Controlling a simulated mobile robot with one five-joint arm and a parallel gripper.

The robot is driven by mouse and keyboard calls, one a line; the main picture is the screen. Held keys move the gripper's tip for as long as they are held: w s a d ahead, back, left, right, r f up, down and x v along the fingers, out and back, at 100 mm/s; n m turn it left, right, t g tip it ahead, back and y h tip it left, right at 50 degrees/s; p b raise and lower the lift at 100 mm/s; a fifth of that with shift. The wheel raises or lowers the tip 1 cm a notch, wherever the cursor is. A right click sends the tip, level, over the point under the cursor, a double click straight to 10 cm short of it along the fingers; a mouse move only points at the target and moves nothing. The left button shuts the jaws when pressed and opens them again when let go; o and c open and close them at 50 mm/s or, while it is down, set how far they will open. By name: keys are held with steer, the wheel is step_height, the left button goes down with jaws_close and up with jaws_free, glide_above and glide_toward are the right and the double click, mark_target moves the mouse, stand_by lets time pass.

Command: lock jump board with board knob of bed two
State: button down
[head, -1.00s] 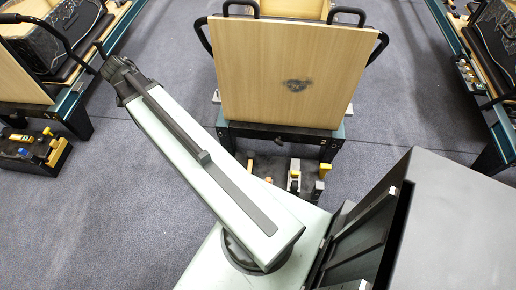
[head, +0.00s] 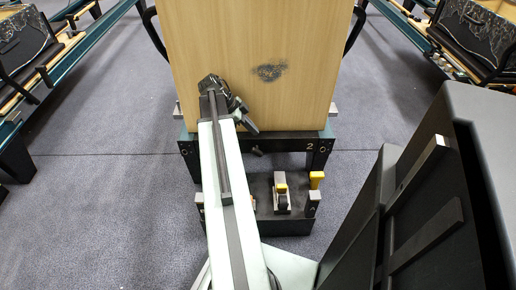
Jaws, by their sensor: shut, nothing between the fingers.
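The jump board (head: 255,35) is a pale wooden panel with a dark smudge, standing upright at the end of bed two. The dark end frame (head: 282,143) below it bears a "2" at the right. A small dark knob-like piece (head: 257,151) sticks out near the middle of this frame; I take it for the board knob, but cannot tell its setting. My gripper (head: 254,131) is shut and empty, pointing down and right in front of the board's lower edge, just above the knob. Whether it touches anything is not clear. My arm hides the frame's left part.
Other beds stand at the far left and right. Carpet is clear on both sides.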

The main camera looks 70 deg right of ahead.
mark_target(260, 152)
steer(key=s+f+b, duration=0.1)
steer(key=f+b, duration=0.6)
steer(key=s+d+f+b, duration=0.1)
steer(key=f+b, duration=0.3)
steer(key=shift+s+d+f, duration=0.1)
steer(key=shift+s, duration=0.25)
